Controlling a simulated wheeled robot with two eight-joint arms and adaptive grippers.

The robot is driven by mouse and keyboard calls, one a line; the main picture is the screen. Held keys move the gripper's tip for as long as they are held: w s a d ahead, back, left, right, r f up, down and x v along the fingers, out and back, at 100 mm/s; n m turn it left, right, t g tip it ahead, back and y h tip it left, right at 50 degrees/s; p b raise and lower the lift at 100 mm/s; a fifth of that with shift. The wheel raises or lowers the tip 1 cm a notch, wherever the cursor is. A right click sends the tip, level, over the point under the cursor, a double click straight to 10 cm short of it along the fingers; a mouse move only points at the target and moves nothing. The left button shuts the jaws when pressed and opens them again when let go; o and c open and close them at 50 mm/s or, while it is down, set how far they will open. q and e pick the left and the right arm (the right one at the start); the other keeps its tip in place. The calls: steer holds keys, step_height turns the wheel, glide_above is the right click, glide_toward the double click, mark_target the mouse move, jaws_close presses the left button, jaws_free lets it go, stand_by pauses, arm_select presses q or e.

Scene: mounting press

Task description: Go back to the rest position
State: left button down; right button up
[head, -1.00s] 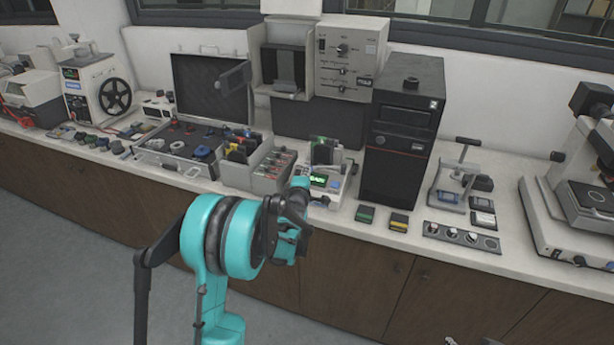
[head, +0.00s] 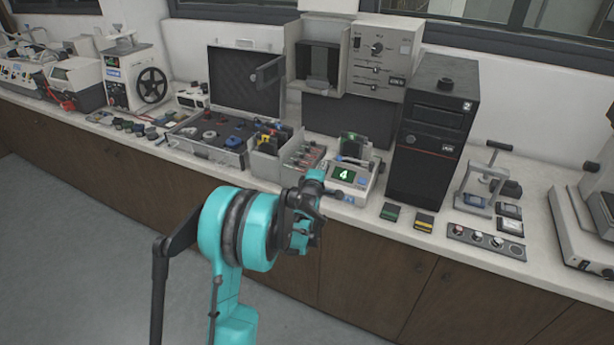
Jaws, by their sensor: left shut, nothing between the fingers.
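My left gripper (head: 308,208) is at the end of my teal and black arm, in the middle of the head view. It is shut and empty, in front of the bench edge. My right gripper is not in view.
The white bench top (head: 455,238) carries a tall black tower (head: 430,140), an open case (head: 205,150), a small T-handled press (head: 480,185) and a strip of round pieces (head: 485,242). The floor (head: 90,250) at left is clear.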

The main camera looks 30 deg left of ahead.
arm_select(q)
steer(key=s+a+r+p, duration=0.1)
steer(key=s, duration=0.6)
steer(key=shift+s+r+p, duration=0.15)
steer(key=shift+s+p, duration=0.05)
steer(key=shift+p, duration=0.2)
